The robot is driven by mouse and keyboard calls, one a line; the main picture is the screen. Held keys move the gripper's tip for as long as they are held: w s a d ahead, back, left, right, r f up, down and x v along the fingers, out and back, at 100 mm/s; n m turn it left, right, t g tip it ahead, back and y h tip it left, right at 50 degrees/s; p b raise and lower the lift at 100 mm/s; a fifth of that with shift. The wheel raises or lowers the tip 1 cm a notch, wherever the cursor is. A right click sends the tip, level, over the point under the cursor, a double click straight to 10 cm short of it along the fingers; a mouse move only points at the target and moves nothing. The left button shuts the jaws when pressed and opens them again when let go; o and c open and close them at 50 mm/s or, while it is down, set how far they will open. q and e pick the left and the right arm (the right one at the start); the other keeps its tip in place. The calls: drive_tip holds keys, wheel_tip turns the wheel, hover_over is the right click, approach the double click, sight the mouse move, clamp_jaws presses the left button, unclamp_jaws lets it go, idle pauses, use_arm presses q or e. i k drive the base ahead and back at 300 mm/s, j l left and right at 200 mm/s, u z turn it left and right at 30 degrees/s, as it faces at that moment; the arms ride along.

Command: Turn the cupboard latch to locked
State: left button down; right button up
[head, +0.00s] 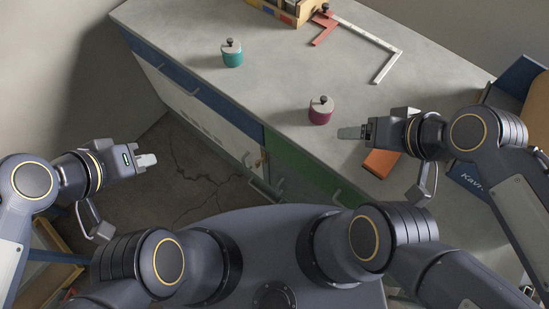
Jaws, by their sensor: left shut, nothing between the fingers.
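The cupboard front runs below the bench top, with a pale door (213,122) beside a green panel (300,166). A small brass-coloured piece (258,163), which looks like the latch, sits near the right edge of the pale door. It is too small to tell which way it is turned. My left gripper (147,160) is shut and empty, out in front of the cupboard, well to the left of the latch and apart from it. My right gripper (350,132) is over the bench edge near the magenta pot; its fingers overlap, so its opening is unclear.
On the bench top (270,85) stand a teal pot (232,54) and a magenta pot (321,109). A metal square (388,62), an orange box (380,163) and a wooden crate (285,10) are also there. Bar handles stick out from the cupboard front. Floor between my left gripper and the cupboard is clear.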

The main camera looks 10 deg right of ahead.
sight(263, 158)
drive_tip(key=k+l+z, duration=0.2)
drive_tip(key=z, duration=0.2)
drive_tip(key=k+l+z, duration=0.35)
drive_tip(key=i+j, duration=0.1)
